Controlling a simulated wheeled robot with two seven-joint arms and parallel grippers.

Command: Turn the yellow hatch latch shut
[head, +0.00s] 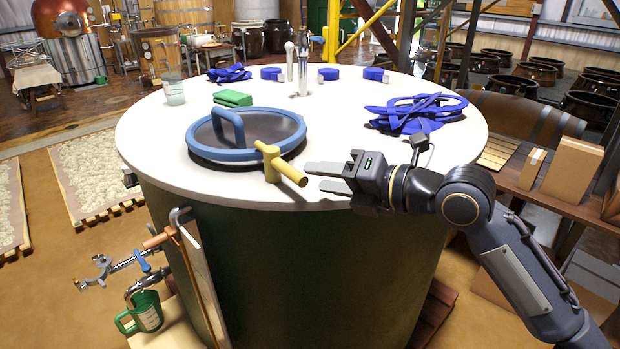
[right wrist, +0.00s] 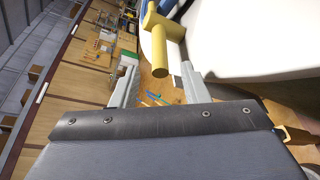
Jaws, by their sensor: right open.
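The yellow hatch latch (head: 280,164) is a T-shaped handle at the front right rim of the round blue-rimmed hatch (head: 201,157), on the white tank top. Its bar points toward the lower right. My right gripper (head: 308,177) is open and empty, with its two fingers pointing left at the outer end of the latch bar. In the right wrist view, the latch (right wrist: 163,45) stands beyond the fingertips, with the bar end near the gap between them. I cannot tell whether the fingers touch it. My left gripper is not in view.
Blue straps (head: 415,112) lie on the tank top at the right. A green folded cloth (head: 233,98), a clear cup (head: 174,92) and a metal fitting (head: 302,70) are toward the back. The tank top's front edge (head: 215,197) is close below the latch.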

